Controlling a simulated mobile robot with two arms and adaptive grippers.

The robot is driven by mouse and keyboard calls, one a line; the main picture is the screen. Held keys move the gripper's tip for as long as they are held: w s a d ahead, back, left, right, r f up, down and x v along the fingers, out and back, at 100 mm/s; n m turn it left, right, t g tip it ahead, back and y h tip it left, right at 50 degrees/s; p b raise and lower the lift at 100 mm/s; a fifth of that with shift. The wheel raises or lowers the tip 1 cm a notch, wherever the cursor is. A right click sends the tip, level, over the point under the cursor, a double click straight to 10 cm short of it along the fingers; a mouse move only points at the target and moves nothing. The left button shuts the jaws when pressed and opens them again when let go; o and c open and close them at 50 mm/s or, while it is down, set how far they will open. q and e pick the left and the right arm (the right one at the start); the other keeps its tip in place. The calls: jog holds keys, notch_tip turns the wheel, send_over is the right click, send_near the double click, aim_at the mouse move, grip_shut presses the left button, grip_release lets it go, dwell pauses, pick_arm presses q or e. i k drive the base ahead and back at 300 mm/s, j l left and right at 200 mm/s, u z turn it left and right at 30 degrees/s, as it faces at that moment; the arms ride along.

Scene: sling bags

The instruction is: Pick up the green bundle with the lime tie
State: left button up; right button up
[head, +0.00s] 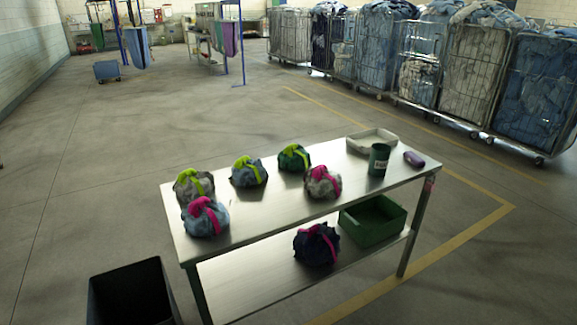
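The green bundle with the lime tie (294,158) sits on the metal table (260,208), toward its back edge near the middle. It is dark green, with a bright lime band over its top. No gripper or arm of mine shows in the head view, so nothing is seen touching the bundle.
Other bundles share the tabletop: blue with lime (248,173), grey with lime (193,187), light blue with pink (205,218), grey with pink (322,183). A green cup (379,160) and tray (372,141) stand right. A dark bin (132,294) stands front left.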

aim_at(295, 157)
jog(key=i+l+u, duration=0.1)
jog(key=u, duration=0.25)
jog(key=i+l+u, duration=0.15)
jog(key=u, duration=0.15)
jog(key=i+l+u, duration=0.15)
jog(key=u, duration=0.2)
